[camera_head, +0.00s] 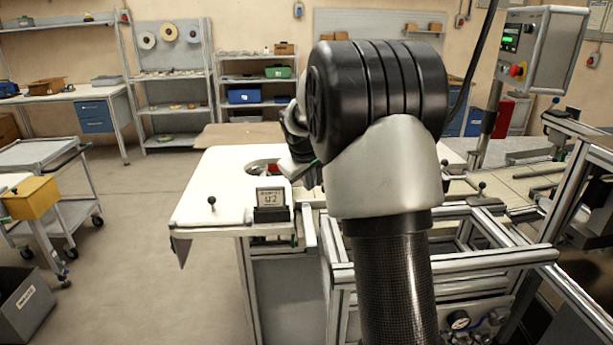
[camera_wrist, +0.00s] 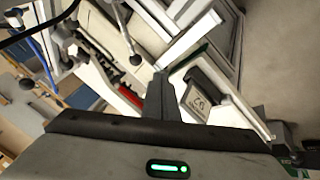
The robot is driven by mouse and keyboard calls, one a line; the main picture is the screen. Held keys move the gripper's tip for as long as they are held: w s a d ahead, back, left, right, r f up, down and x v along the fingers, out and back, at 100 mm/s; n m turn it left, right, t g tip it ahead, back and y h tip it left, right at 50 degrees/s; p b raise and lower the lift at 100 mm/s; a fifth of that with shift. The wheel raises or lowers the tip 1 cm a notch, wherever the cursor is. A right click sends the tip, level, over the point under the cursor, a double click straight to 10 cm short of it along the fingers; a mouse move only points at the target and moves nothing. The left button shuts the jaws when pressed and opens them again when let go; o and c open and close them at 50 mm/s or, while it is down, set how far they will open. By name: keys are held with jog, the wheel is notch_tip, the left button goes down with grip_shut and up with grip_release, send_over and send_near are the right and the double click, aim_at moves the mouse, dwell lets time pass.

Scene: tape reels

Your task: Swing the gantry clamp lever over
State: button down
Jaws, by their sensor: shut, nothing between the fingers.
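My gripper (camera_wrist: 160,78) shows in the wrist view with its dark fingers together and nothing between them. A metal lever rod with a black ball end (camera_wrist: 135,60) lies just up and left of the fingertips, apart from them as far as I can tell. In the head view my arm hides most of the gripper. Small levers with black knobs (camera_head: 482,186) stand on the bench frame right of my arm. I cannot tell which of these levers is the gantry clamp lever.
A white table (camera_head: 225,195) carries a small framed sign (camera_head: 270,197) and a black-knobbed post (camera_head: 212,203). Aluminium rails (camera_head: 490,262) and a control box (camera_head: 540,50) stand to the right. A trolley with a yellow bin (camera_head: 30,198) is at left. The floor between is clear.

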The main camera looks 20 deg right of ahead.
jog(key=w+d+f, duration=0.3)
jog(key=d+f, duration=0.1)
jog(key=shift+w+d, duration=0.4)
jog(key=shift+w+f, duration=0.1)
